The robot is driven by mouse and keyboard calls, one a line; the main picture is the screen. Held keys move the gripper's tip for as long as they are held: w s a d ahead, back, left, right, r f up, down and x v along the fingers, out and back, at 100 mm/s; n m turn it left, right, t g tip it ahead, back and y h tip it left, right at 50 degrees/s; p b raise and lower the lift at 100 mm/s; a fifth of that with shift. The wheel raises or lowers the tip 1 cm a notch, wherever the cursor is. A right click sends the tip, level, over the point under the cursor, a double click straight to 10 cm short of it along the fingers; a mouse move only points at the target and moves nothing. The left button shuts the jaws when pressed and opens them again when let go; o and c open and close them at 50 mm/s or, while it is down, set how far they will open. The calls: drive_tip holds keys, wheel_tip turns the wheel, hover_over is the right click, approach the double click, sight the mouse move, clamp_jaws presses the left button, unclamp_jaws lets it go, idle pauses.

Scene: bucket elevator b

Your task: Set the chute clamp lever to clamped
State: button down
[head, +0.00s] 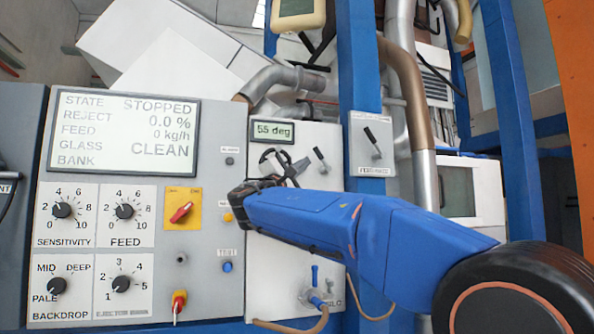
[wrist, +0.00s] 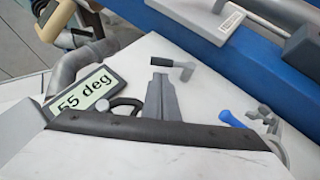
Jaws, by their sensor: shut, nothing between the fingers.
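A small lever (head: 320,159) with a black grip stands on the white panel, right of the 55 deg display (head: 271,131); I take it for the chute clamp lever.
A dark handwheel (wrist: 125,106) sits close left of my fingers. A blue-handled valve (head: 315,285) is lower on the panel. Another lever (head: 372,142) is on a grey plate on the blue post (head: 362,60). The control cabinet (head: 120,190) with knobs stands left.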

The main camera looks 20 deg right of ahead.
drive_tip(key=shift+x, duration=1.85)
